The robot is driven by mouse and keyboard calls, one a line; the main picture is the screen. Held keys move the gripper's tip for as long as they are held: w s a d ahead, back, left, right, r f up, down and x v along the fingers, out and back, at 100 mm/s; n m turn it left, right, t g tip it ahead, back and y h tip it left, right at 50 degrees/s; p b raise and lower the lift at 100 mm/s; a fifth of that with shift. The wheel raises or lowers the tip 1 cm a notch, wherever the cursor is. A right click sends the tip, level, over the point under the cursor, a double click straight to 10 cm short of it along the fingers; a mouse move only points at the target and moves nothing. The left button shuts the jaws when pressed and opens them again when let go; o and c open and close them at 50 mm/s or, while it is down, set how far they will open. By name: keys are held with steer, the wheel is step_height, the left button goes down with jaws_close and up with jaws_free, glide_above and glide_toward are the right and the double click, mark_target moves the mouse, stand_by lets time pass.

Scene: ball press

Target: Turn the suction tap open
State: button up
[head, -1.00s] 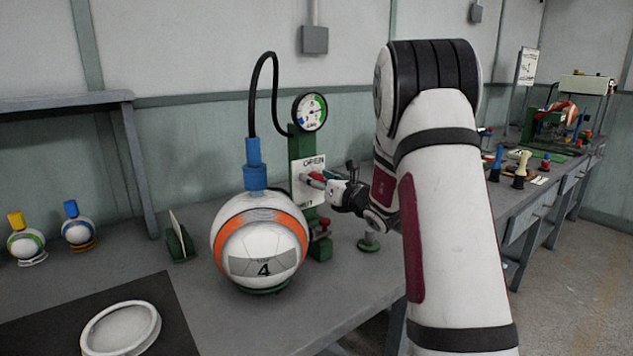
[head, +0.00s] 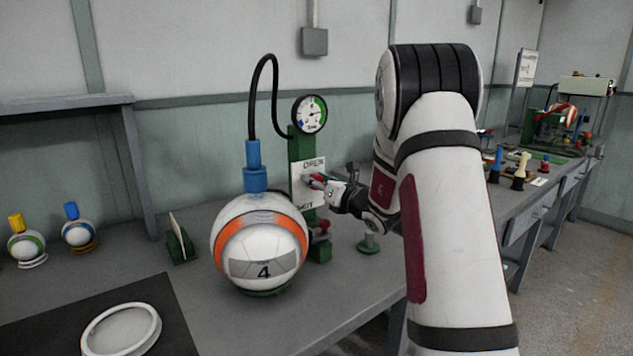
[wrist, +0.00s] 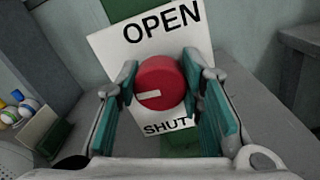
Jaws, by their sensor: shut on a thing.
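The suction tap is a round red knob (wrist: 161,82) with a white pointer mark on its left side. It sits on a white card (wrist: 104,50) reading OPEN above and SHUT below; the mark points left, towards neither word. My gripper (wrist: 160,90) has one teal-padded finger on each side of the knob and is shut on it. In the head view the card (head: 304,190) is on a green post (head: 297,146), and my gripper (head: 320,181) reaches it from the right, partly hiding the knob.
A dial gauge (head: 310,114) tops the post. A black hose (head: 252,98) runs to a blue fitting (head: 254,172) on a white and orange ball (head: 262,243) close left of the post. A small green stand (head: 368,243) is on the bench below my wrist.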

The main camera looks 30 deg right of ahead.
steer(key=m+p, duration=0.2)
steer(key=m, duration=0.2)
steer(key=shift+d+r, duration=0.1)
steer(key=m+p, duration=0.4)
steer(key=shift+m, duration=0.3)
steer(key=m+p, duration=0.4)
steer(key=shift+s+m, duration=0.1)
steer(key=shift+m, duration=0.2)
steer(key=shift+f+m+p, duration=0.15)
steer(key=shift+m+p, duration=0.7)
steer(key=shift+m, duration=0.15)
steer(key=shift+f+m+p, duration=0.1)
steer(key=shift+m+p, duration=0.7)
steer(key=shift+m, duration=0.2)
steer(key=o, duration=1.2)
steer(key=shift+c, duration=0.2)
